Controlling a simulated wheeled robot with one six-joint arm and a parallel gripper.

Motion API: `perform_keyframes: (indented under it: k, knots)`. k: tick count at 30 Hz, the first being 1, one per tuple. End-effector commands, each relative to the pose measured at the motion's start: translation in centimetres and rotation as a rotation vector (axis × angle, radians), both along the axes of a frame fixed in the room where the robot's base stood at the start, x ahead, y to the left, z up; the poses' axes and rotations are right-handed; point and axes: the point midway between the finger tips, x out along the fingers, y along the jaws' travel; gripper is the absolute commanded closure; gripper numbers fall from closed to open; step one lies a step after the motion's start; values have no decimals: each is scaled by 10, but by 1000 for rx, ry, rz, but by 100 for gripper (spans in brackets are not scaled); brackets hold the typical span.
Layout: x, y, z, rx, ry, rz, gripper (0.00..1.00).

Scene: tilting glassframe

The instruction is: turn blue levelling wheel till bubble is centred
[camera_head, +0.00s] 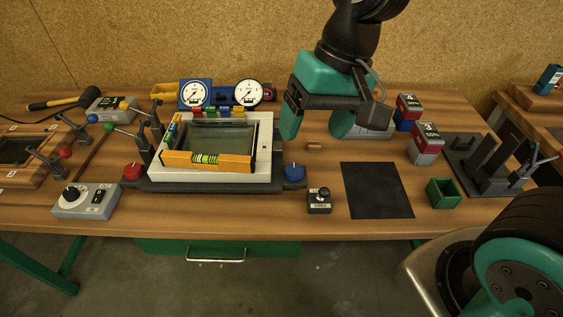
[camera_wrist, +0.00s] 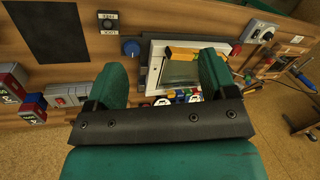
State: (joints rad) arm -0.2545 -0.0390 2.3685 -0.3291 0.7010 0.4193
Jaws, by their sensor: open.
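The blue levelling wheel (camera_head: 294,172) sits at the right front corner of the tilting frame's dark base. It also shows in the wrist view (camera_wrist: 130,47), ahead of and between my fingers. The white glass frame (camera_head: 262,150) carries a yellow spirit level (camera_head: 180,159) along its front edge. The level's green vial (camera_head: 205,159) shows, but the bubble is too small to place. My gripper (camera_head: 316,125) is open and empty, above the table behind and right of the blue wheel, apart from it. A red wheel (camera_head: 133,171) is at the frame's left front corner.
A small black switch box (camera_head: 319,203) and a black mat (camera_head: 377,190) lie right of the wheel. Two gauges (camera_head: 221,94) stand behind the frame. Numbered blocks (camera_head: 425,148), a green bin (camera_head: 442,193) and a black stand are further right. A grey control box (camera_head: 86,201) is front left.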

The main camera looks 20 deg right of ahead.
Motion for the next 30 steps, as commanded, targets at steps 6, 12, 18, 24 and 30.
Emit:
perform_keyframes:
  k: [6, 12, 18, 24, 30]
  knots:
    - [102, -14, -46, -136, 135, -657, 22]
    - [149, -30, -87, -208, 165, -1051, 22]
    - [160, -35, -107, -226, 168, -1158, 22]
    - [158, -36, -142, -229, 172, -1157, 22]
    - [157, -37, -188, -228, 173, -1156, 22]
